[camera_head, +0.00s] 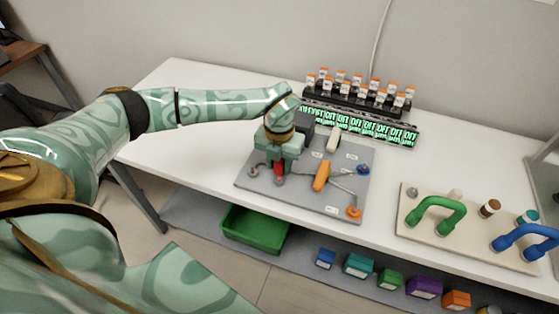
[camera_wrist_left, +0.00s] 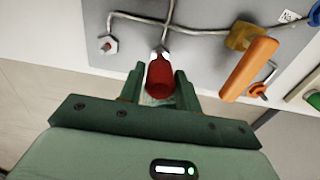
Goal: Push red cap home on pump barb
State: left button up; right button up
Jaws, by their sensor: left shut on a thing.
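The red cap (camera_head: 279,172) is between the fingers of my left gripper (camera_head: 277,164), low over the front left part of the grey panel. In the left wrist view the red cap (camera_wrist_left: 159,80) sits between the two green fingers of the left gripper (camera_wrist_left: 160,88), which is shut on it. The cap's far end meets a bright metal fitting (camera_wrist_left: 160,54) at the end of a grey tube, apparently the pump barb. How far the cap is seated on it I cannot tell. My right gripper is not in view.
The grey panel (camera_head: 254,183) carries grey tubing, an orange lever (camera_head: 321,176), a white lever (camera_head: 334,140), a blue knob (camera_head: 363,169) and an orange knob (camera_head: 354,212). Orange-capped vials and green-lit displays stand behind. A beige board (camera_head: 408,222) with green and blue handles lies right.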

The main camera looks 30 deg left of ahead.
aim_at(279, 171)
pick_arm(q)
jog(key=shift+r, duration=0.1)
dwell(0.3)
jog(key=shift+p, duration=0.3)
dwell(0.5)
jog(key=shift+p, duration=0.55)
dwell(0.3)
jog(key=shift+f+b, duration=0.75)
jog(key=shift+f, duration=1.05)
jog(key=o, duration=1.1)
jog(key=shift+c, duration=0.2)
